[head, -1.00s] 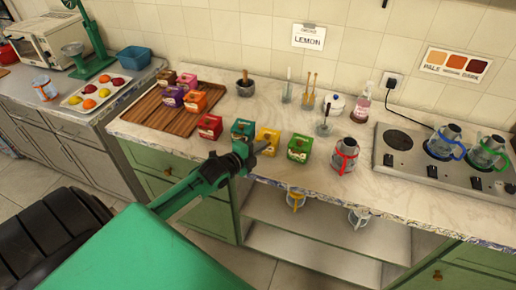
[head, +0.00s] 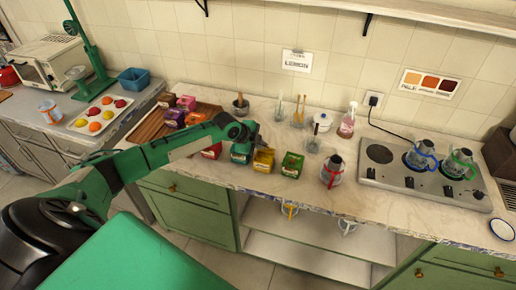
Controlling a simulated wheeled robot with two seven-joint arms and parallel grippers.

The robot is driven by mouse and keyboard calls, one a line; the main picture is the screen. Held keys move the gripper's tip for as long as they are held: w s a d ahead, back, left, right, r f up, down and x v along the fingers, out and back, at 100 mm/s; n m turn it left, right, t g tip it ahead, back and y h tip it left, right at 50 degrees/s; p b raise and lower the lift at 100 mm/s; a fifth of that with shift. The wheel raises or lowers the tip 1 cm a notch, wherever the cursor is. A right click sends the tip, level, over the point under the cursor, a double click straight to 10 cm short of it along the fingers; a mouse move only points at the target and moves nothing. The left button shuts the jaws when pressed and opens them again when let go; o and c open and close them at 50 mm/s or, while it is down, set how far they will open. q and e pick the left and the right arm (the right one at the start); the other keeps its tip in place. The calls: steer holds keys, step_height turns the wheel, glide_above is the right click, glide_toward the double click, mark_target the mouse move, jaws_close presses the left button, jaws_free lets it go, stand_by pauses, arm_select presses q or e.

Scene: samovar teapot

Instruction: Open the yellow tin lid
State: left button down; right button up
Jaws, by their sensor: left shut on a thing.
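The yellow tin (head: 263,161) stands near the counter's front edge, between a teal tin (head: 240,154) on its left and a green tin (head: 291,165) on its right. My left gripper (head: 255,139) is at the upper back-left of the yellow tin, by its lid, and is shut on the lid. The fingertips are small and dark, and the arm's wrist hides part of the hold. Whether the lid is raised off the tin is too small to tell. My right gripper is out of view.
A wooden tray (head: 150,125) with several tins lies left. Glass jars and a soap bottle (head: 347,121) stand behind. Counter between is clear.

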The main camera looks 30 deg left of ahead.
arm_select(q)
steer(key=w+g, duration=0.1)
steer(key=w+r+g+b, duration=0.1)
steer(key=w+n+g+h+b, duration=0.1)
steer(key=w+g, duration=0.1)
steer(key=shift+a+r, duration=0.3)
steer(key=shift+a, duration=0.1)
steer(key=shift+w+a+g+b, duration=0.2)
steer(key=shift+w+g+b, duration=0.4)
steer(key=shift+w+b, duration=0.15)
steer(key=shift+w+a+b, duration=0.1)
steer(key=shift+w+b, duration=0.2)
steer(key=shift+b, duration=0.05)
steer(key=shift+w+a+r, duration=0.15)
steer(key=shift+w+r, duration=0.05)
steer(key=shift+w, duration=0.05)
steer(key=shift+s, duration=0.1)
